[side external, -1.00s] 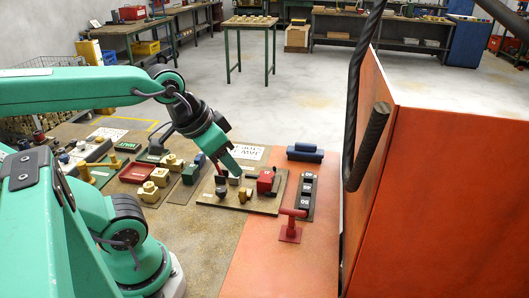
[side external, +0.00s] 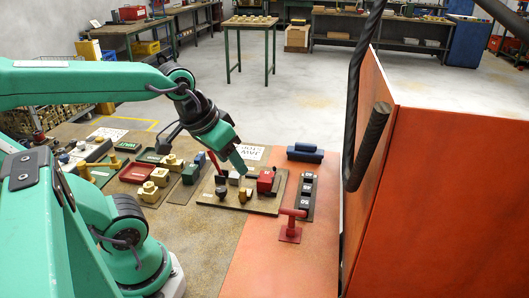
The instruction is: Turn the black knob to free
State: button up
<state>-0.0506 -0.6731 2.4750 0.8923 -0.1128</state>
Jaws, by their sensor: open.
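A small dark knob (side external: 221,191) stands on the left front part of a brown fixture board (side external: 211,199); I take it for the black knob, and its setting is too small to read. My gripper (side external: 241,168) points down over the back of the board, beyond the knob and to its right, close above a small grey block (side external: 234,179). It holds nothing that I can see. The gap between its fingers is hard to make out from this side. A brass piece (side external: 243,195) and a red block (side external: 265,183) with a dark handle are on the same board.
A red T-shaped handle (side external: 290,227) stands at the front right. A dark strip with white labels (side external: 306,195) and blue cylinders (side external: 305,153) lie to the right. A large orange panel (side external: 450,200) with a black bar bounds the right. Trays and brass parts fill the left.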

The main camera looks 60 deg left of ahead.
jog(key=w+a+f+n+g, duration=0.3)
jog(key=w+a+f+n, duration=0.25)
jog(key=a+n, duration=0.45)
jog(key=n+g, duration=0.2)
jog(key=n, duration=0.6)
send_near(222, 190)
jog(key=shift+w+d, duration=0.15)
jog(key=shift+w, duration=0.1)
jog(key=shift+s+a+f+n, duration=0.1)
jog(key=shift+a+f+n, duration=0.3)
jog(key=shift+n, duration=0.2)
jog(key=shift+f, duration=0.1)
jog(key=shift+f, duration=3.8)
jog(key=shift+c, duration=0.2)
jog(key=c, duration=0.9)
